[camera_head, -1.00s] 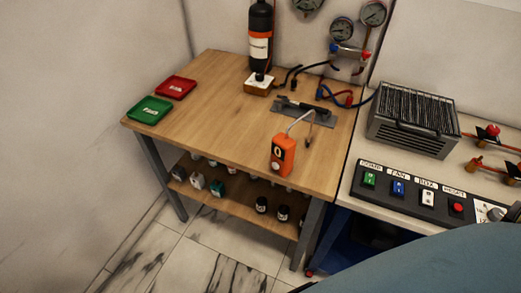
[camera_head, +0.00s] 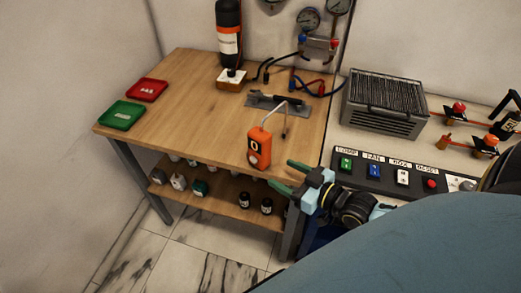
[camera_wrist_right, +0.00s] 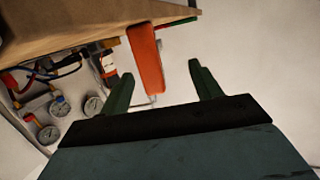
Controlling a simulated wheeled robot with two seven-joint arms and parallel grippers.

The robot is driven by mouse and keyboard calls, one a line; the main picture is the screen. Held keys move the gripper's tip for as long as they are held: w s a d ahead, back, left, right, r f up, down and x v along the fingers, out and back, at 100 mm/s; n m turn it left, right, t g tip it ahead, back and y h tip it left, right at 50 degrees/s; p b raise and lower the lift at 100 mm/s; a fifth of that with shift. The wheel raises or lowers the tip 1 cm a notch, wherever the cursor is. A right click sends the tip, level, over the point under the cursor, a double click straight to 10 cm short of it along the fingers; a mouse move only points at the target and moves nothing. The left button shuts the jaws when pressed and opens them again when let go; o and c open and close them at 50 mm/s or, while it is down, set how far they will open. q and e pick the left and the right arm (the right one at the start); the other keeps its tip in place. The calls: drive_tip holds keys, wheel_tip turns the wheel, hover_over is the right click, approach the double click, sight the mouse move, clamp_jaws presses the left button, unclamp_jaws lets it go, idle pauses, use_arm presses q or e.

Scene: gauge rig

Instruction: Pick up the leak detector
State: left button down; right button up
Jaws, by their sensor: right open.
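The leak detector (camera_head: 259,148) is an orange handheld box with a dark round dial and a bent grey probe. It stands upright near the front edge of the wooden table (camera_head: 190,90). My right gripper (camera_head: 280,177) is open and empty, just right of and nearer than the detector, with its green fingers pointing left towards it. In the right wrist view the orange detector (camera_wrist_right: 146,58) shows ahead, beyond the open fingers (camera_wrist_right: 163,85) and nearer the left one. The gripper does not appear to touch it. My left gripper is not in view.
A grey bracket tool (camera_head: 278,106) lies behind the detector. A black cylinder (camera_head: 229,35) stands at the back. Red (camera_head: 147,90) and green (camera_head: 121,115) trays sit at the left. A switch panel (camera_head: 390,175) and a finned unit (camera_head: 385,103) are at the right. Bottles stand on the lower shelf (camera_head: 220,190).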

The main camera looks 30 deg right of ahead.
sight(254, 136)
drive_tip(key=w+r, duration=0.1)
drive_tip(key=w, duration=0.3)
drive_tip(key=w+a+r+t, duration=0.1)
drive_tip(key=w, duration=0.4)
drive_tip(key=w+r+t, duration=0.1)
drive_tip(key=w, duration=0.3)
drive_tip(key=shift+w+a+r+b, duration=0.2)
drive_tip(key=shift+a+b, duration=0.1)
drive_tip(key=shift+a, duration=0.1)
drive_tip(key=shift+s, duration=0.1)
drive_tip(key=shift+c, duration=0.3)
drive_tip(key=c, duration=1.2)
drive_tip(key=shift+r, duration=0.15)
clamp_jaws()
